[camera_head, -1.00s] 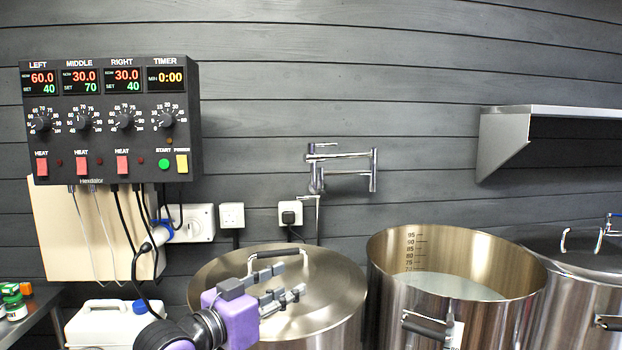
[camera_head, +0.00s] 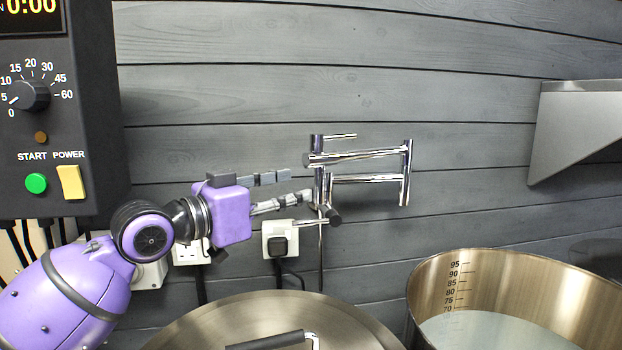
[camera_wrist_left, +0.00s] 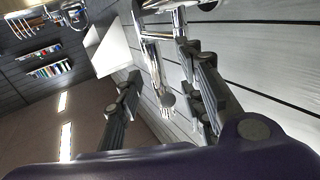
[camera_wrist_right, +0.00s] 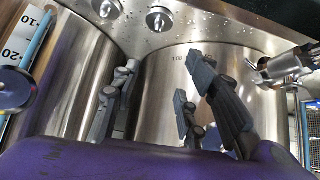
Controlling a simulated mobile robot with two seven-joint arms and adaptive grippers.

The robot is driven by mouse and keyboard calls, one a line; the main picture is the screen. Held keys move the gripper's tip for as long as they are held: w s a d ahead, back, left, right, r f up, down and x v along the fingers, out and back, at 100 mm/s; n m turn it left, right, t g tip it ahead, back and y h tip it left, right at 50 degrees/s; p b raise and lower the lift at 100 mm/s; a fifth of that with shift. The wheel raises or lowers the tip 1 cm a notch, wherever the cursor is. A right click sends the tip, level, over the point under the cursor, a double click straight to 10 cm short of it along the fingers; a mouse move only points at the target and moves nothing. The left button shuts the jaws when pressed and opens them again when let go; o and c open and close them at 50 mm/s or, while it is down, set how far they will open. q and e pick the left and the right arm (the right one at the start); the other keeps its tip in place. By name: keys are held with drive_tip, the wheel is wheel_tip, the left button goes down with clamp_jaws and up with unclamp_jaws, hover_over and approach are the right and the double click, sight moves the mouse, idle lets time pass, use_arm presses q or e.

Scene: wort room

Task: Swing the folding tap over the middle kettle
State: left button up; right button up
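The chrome folding tap (camera_head: 365,155) is on the wall, its arms folded over each other and reaching right, with a dark knob at its lower left. My left gripper (camera_head: 300,185) is at the tap's left end, fingers apart. In the left wrist view chrome tap parts (camera_wrist_left: 151,65) show between the open fingers (camera_wrist_left: 160,68); I cannot tell if they touch. The middle kettle (camera_head: 585,290) stands open at lower right, with a scale and pale liquid inside. My right gripper (camera_wrist_right: 160,85) is out of the head view; its wrist view shows it open and empty before steel kettle walls.
A lidded kettle (camera_head: 215,325) stands left of the middle one. A control box (camera_head: 90,110) hangs at left. Sockets (camera_head: 280,238) sit below the tap, and a steel shelf (camera_head: 580,130) is at right. A valve (camera_wrist_right: 285,66) is near my right gripper.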

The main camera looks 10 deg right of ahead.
sight(316, 185)
use_arm(q)
drive_tip(key=d, duration=0.2)
drive_tip(key=w+d+r, duration=0.1)
drive_tip(key=d, duration=0.1)
drive_tip(key=shift+p, duration=0.3)
drive_tip(key=shift+x, duration=1.25)
drive_tip(key=shift+w+d+f, duration=0.2)
drive_tip(key=shift+w+d, duration=0.1)
drive_tip(key=shift+w, duration=0.15)
use_arm(e)
drive_tip(key=shift+s+a+r, duration=0.1)
drive_tip(key=shift+s+r, duration=0.2)
drive_tip(key=shift+s, duration=0.2)
use_arm(q)
clamp_jaws()
use_arm(e)
drive_tip(key=shift+a, duration=0.1)
